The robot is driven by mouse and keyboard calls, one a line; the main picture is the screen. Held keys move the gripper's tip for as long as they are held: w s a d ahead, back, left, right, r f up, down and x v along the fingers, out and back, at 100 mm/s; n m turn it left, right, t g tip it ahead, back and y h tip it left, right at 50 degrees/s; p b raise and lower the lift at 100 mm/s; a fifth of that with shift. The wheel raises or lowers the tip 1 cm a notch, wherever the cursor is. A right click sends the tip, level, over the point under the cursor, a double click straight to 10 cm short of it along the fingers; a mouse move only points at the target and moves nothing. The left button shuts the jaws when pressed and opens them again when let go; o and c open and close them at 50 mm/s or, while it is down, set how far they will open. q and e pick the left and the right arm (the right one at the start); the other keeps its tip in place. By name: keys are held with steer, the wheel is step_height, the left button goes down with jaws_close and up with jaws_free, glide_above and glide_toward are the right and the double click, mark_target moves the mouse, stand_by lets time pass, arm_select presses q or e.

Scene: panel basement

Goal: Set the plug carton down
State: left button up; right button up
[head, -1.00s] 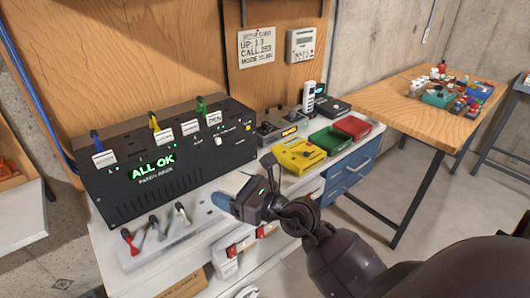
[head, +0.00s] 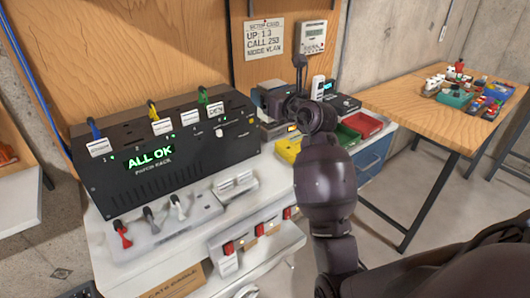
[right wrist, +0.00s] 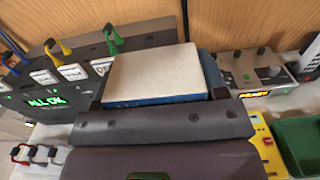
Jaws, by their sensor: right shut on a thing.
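The plug carton (right wrist: 155,75), a box with a pale top and blue sides, is between the fingers of my right gripper (right wrist: 158,95) in the right wrist view. The gripper is shut on it. In the head view my right gripper (head: 296,92) is raised over the back of the white bench, and the carton (head: 267,96) shows just left of it, near the grey device with the orange display. Whether the carton touches anything below cannot be told. The carton's underside is hidden. My left gripper is not in view.
The black patch panel (head: 165,150) reading ALL OK stands to the left. The grey device (right wrist: 258,75) is right of the carton. A wooden table (head: 410,105) stands farther right.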

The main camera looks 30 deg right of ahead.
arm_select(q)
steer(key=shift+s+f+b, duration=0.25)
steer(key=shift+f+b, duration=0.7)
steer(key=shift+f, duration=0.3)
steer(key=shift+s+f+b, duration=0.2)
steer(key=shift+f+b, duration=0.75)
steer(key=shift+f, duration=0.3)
arm_select(e)
steer(key=shift+f, duration=9.25)
steer(key=shift+f, duration=0.1)
steer(key=o, duration=1)
steer(key=shift+c, duration=0.2)
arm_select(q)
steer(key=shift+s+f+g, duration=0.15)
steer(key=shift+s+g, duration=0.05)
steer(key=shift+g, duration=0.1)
arm_select(e)
steer(key=shift+o, duration=0.5)
steer(key=shift+s, duration=0.15)
steer(key=s, duration=0.7)
steer(key=s+d, duration=0.1)
steer(key=s, duration=0.3)
steer(key=shift+s, duration=0.3)
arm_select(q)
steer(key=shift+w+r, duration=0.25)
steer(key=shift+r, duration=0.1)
arm_select(e)
steer(key=shift+s, duration=0.1)
